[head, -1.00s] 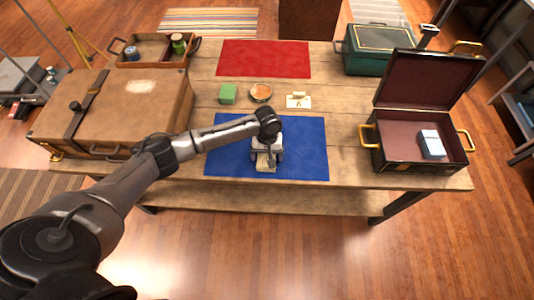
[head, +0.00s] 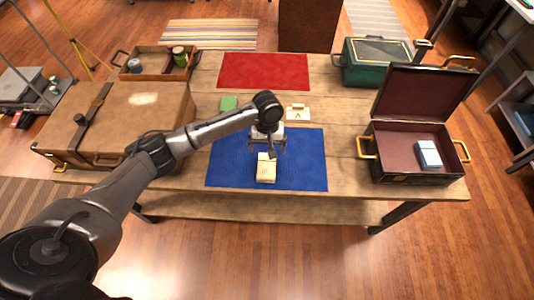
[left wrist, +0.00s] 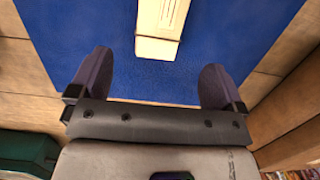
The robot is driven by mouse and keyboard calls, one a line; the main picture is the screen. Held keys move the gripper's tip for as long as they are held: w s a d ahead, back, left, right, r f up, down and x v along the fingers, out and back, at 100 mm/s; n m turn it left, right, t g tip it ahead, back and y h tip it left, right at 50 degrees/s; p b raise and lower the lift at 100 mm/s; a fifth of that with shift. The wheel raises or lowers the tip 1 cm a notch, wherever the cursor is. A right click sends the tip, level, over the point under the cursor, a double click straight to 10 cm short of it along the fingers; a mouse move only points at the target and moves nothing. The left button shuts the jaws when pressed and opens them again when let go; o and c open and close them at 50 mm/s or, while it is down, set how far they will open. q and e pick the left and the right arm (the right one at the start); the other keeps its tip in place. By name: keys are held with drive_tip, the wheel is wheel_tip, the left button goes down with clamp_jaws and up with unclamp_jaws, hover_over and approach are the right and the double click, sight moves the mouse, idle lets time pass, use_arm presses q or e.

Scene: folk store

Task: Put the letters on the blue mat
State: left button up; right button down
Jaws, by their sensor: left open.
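The letters (head: 266,168) are a cream bundle lying on the blue mat (head: 230,160), near the middle of the mat. The bundle also shows at the top of the left wrist view (left wrist: 160,25), flat on the blue mat (left wrist: 90,40). My left gripper (head: 268,150) is open and empty, above the mat at the far end of the letters. In the left wrist view its two fingers (left wrist: 157,78) are spread apart with only blue mat between their tips, and the letters lie beyond them. My right gripper is not in view.
A red mat (head: 264,70) lies at the back. A green block (head: 228,103) and a pale card holder (head: 297,112) stand behind the blue mat. A brown suitcase (head: 140,115) stands left; an open case (head: 400,150) with a blue-white box (head: 428,155) stands right.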

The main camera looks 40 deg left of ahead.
use_arm(q)
drive_tip(key=s+d+f+m, duration=0.1)
drive_tip(key=d, duration=0.1)
drive_tip(key=s+d+f+m, duration=0.1)
drive_tip(key=s+d, duration=0.1)
drive_tip(key=s+d+f+m, duration=0.1)
drive_tip(key=d, duration=0.1)
drive_tip(key=shift+s+f+t, duration=0.1)
drive_tip(key=shift+s+t, duration=0.2)
drive_tip(key=shift+s, duration=0.05)
drive_tip(key=s+d+f+m+t+h, duration=0.15)
drive_tip(key=s+d+f+m, duration=0.25)
drive_tip(key=s+d, duration=0.45)
drive_tip(key=s+a+r+m+t+y, duration=0.1)
drive_tip(key=s+a, duration=0.1)
drive_tip(key=s, duration=0.6)
drive_tip(key=s+a+r+m+t+y, duration=0.1)
drive_tip(key=s+a+r+t, duration=0.1)
drive_tip(key=s, duration=0.6)
drive_tip(key=shift+s+a+r+m, duration=0.15)
drive_tip(key=shift+s+m, duration=0.15)
drive_tip(key=shift+s, duration=0.1)
drive_tip(key=shift+r+y, duration=0.1)
drive_tip(key=shift+y, duration=0.15)
wheel_tip(320, 180, up, 29)
drive_tip(key=p, duration=2.9)
drive_tip(key=shift+f, duration=0.2)
